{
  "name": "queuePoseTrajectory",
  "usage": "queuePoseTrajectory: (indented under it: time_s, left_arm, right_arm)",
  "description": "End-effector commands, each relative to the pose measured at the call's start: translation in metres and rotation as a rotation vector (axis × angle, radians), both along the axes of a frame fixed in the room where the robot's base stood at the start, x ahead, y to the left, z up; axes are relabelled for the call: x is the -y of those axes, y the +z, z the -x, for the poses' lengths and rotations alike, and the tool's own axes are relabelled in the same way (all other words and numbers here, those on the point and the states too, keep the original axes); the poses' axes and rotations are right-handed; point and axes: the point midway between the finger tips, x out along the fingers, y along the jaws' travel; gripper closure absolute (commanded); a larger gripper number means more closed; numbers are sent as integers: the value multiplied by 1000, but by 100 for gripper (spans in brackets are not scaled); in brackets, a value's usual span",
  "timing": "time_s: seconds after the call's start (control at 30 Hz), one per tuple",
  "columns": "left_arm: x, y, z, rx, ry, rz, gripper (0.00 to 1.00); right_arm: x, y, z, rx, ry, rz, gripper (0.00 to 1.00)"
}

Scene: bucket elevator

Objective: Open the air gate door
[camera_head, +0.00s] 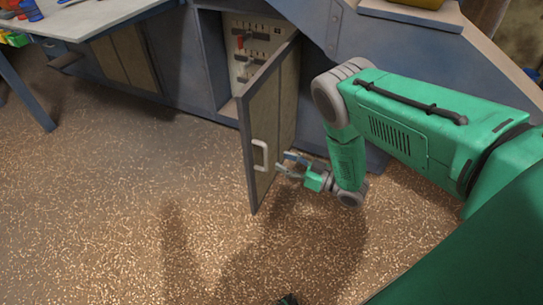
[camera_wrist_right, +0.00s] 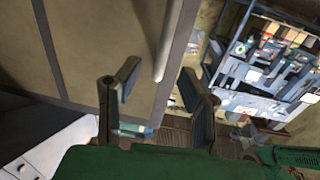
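The air gate door (camera_head: 275,115) is a brown panel with a grey frame. It stands swung out from the cabinet at a wide angle, and its panel fills the upper left of the right wrist view (camera_wrist_right: 95,40). Its pale handle (camera_head: 260,156) is near the free edge; it also shows in the right wrist view (camera_wrist_right: 168,45). My right gripper (camera_head: 284,166) is just right of the handle, on the door's outer side. Its fingers are apart in the right wrist view (camera_wrist_right: 160,78), with the handle beyond the gap. Contact cannot be told. My left gripper is out of view.
The open cabinet shows a control panel (camera_head: 254,45) with several switches and a red part. A workbench (camera_head: 85,18) with tools stands at the upper left. A sloped blue-grey machine housing (camera_head: 390,45) is behind my right arm. The speckled floor (camera_head: 110,200) at left is clear.

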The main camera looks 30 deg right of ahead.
Motion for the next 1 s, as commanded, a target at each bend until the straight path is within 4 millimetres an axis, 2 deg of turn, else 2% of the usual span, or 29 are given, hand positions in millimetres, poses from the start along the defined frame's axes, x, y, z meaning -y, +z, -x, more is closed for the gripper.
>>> queuePoseTrajectory:
  time_s: [0.1,0.3,0.57,1.0]
  left_arm:
    - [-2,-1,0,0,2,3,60]
    - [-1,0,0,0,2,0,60]
    - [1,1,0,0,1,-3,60]
    - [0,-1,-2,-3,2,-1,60]
  right_arm:
    - [8,2,20,-2,0,5,66]
    - [18,1,38,-2,1,5,66]
    - [21,0,41,-1,1,0,66]
    - [15,-2,39,-36,-22,17,66]
